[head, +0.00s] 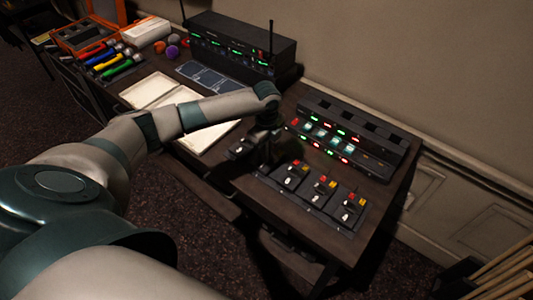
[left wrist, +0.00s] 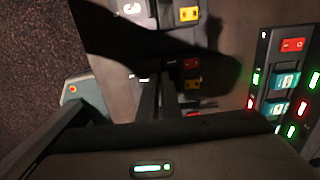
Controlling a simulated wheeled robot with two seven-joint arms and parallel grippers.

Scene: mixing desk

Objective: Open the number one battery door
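A row of dark battery units with red and yellow buttons and white labels lies along the desk's front, with units at the left end (head: 240,147), in the middle (head: 323,187) and at the right (head: 350,208). I cannot read their numbers in the head view, so I cannot pick out number one. My left gripper (head: 262,152) is low over the left part of the row and hides some of it. In the left wrist view, a white label reading 3 (left wrist: 131,8) shows at the top. Dark finger parts (left wrist: 158,95) reach toward the units in shadow; contact and opening are unclear. My right gripper is not in view.
A rack with green and red lights (head: 345,135) stands behind the row. A black radio unit (head: 240,45) with antennas stands farther back. Coloured tools (head: 110,60) lie at far left.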

